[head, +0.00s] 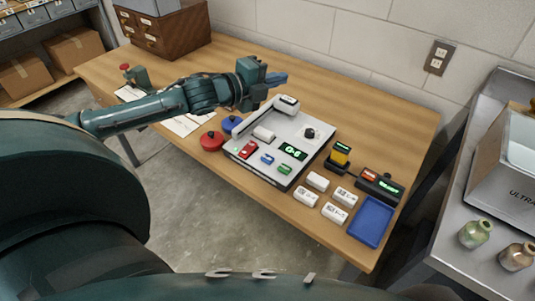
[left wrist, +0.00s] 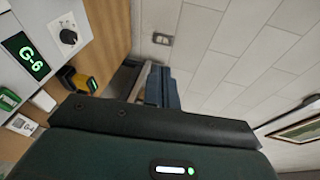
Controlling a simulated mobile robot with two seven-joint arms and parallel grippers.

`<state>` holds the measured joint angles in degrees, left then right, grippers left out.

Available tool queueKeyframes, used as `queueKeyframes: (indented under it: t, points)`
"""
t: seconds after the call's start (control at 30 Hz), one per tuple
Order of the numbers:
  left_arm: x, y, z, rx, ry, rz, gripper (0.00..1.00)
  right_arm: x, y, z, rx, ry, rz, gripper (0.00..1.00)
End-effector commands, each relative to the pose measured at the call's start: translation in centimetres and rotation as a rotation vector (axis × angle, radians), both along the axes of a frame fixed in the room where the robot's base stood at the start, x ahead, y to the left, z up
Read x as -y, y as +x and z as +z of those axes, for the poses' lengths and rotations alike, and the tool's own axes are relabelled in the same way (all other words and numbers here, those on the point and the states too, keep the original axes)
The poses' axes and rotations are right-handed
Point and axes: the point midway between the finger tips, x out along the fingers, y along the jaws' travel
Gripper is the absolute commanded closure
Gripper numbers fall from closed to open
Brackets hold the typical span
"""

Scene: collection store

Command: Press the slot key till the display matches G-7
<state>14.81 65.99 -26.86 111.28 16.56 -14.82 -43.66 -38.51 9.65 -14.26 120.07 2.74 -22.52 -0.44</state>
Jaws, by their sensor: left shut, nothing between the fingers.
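The grey device (head: 310,121) lies on the wooden table, with a dark display (head: 293,151) on its face. In the left wrist view the display (left wrist: 25,56) reads G-6 in green. Red (head: 248,149), blue (head: 267,158) and green (head: 285,169) keys sit in a row along its front; I cannot read which is the slot key. The green key also shows in the left wrist view (left wrist: 8,100). My left gripper (head: 277,79) is shut and empty, above the table behind the device, apart from the keys. Its fingers show in the left wrist view (left wrist: 161,88). My right gripper is out of view.
A black knob (head: 309,133) is on the device. Red (head: 212,141) and blue (head: 231,123) round items stand left of it. A yellow-topped device (head: 341,154), several white labelled blocks and a blue tray (head: 371,221) lie to the right. A wall is behind.

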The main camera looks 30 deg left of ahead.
Motion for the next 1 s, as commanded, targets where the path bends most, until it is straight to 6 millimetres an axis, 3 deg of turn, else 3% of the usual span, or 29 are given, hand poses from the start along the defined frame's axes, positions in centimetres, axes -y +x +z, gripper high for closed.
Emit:
queueKeyframes:
  t: [0.2,0.43,0.6,1.0]
  points:
    - [-1.1,-1.8,-4.6,-0.394,-0.254,0.144,1.00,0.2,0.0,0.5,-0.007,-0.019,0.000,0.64]
    - [-0.4,-4.7,-7.9,-0.703,-0.413,0.218,1.00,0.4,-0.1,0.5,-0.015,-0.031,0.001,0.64]
    - [0.0,-5.8,-8.7,-0.794,-0.457,0.232,1.00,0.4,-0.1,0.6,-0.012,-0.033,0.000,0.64]
    - [0.1,-5.9,-9.0,-0.804,-0.463,0.232,1.00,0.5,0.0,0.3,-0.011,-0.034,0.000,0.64]
